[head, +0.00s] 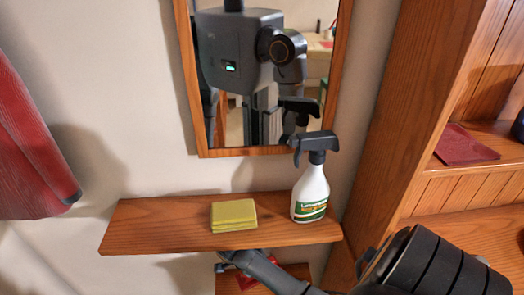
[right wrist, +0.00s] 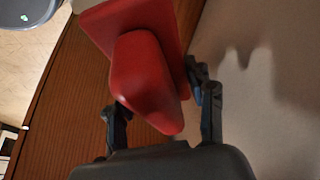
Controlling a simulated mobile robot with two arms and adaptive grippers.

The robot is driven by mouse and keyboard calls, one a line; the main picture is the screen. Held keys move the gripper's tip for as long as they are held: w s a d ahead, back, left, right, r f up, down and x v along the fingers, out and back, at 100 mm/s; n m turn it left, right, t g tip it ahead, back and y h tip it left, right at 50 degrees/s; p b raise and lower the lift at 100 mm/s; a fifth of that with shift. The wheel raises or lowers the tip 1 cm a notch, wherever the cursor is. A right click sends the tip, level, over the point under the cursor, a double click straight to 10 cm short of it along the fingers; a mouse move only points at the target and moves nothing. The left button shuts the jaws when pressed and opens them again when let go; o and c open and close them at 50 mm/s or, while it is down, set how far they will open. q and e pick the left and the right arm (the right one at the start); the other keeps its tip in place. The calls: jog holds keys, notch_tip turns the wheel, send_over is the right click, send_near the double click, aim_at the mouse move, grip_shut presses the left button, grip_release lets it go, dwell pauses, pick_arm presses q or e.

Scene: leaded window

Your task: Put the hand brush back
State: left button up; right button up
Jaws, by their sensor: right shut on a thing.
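The hand brush is a red piece with a rounded grip (right wrist: 145,80) on a wider flat body in the right wrist view. My right gripper (right wrist: 160,108) is shut on the grip, with one dark finger on each side. In the head view, my right arm comes in from the lower right. The right gripper (head: 228,263) is just below the upper shelf's front edge. A small red part of the brush (head: 245,281) shows there over a lower wooden shelf (head: 300,271). The rest is hidden by my arm and the upper shelf. My left gripper is not in view.
The upper wooden shelf (head: 150,226) holds a yellow sponge stack (head: 234,215) and a white spray bottle (head: 310,193). A framed mirror (head: 186,80) hangs above. A wooden cabinet (head: 410,120) stands at right. A red cloth (head: 30,150) hangs at left. The shelf's left end is bare.

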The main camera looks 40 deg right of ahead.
aim_at(245, 283)
jog(key=shift+w+d+f, duration=0.1)
jog(key=shift+w+f, duration=0.05)
jog(key=shift+f, duration=2.05)
jog(key=o, duration=1)
jog(key=shift+v, duration=3.8)
